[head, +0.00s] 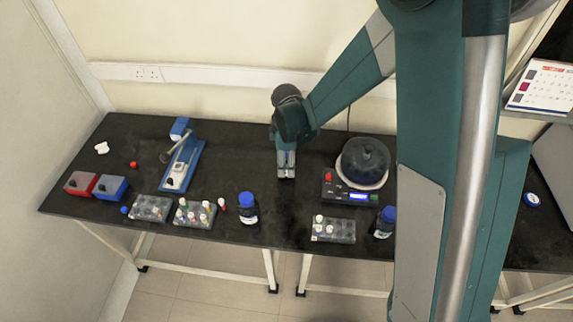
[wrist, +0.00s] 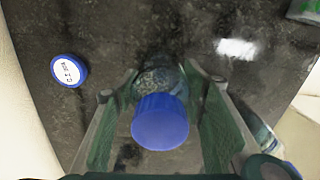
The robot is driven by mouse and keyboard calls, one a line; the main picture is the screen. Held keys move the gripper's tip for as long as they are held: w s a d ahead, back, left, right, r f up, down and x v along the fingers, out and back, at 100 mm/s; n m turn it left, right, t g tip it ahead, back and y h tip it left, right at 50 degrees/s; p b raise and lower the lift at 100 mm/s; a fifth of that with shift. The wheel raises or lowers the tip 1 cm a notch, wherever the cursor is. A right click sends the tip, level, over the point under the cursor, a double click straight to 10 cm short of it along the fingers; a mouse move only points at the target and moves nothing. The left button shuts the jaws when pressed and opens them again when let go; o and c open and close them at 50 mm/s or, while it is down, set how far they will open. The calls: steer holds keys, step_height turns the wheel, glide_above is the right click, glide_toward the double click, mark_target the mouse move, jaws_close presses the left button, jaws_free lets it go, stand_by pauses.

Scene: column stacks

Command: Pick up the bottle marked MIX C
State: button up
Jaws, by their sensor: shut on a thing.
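My gripper (wrist: 160,82) has its green pads on both sides of a blue-capped bottle (wrist: 160,122), shut on its body below the cap. The bottle's label is hidden, so I cannot read a MIX C mark on it. Two other dark bottles with blue caps stand near the front edge, one left of centre (head: 249,209) and one to the right (head: 384,224). Their labels are too small to read.
A round device on a scale (head: 362,164) stands right of my gripper. Vial racks (head: 152,209) (head: 193,214) (head: 333,231) line the front edge. A blue stand (head: 183,165) and red and blue boxes (head: 111,187) are at left. A blue-rimmed white disc (wrist: 69,71) shows beside the gripper.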

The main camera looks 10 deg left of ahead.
steer(key=shift+r+p, duration=0.5)
steer(key=shift+r, duration=3.95)
steer(key=shift+s+a+r, duration=0.1)
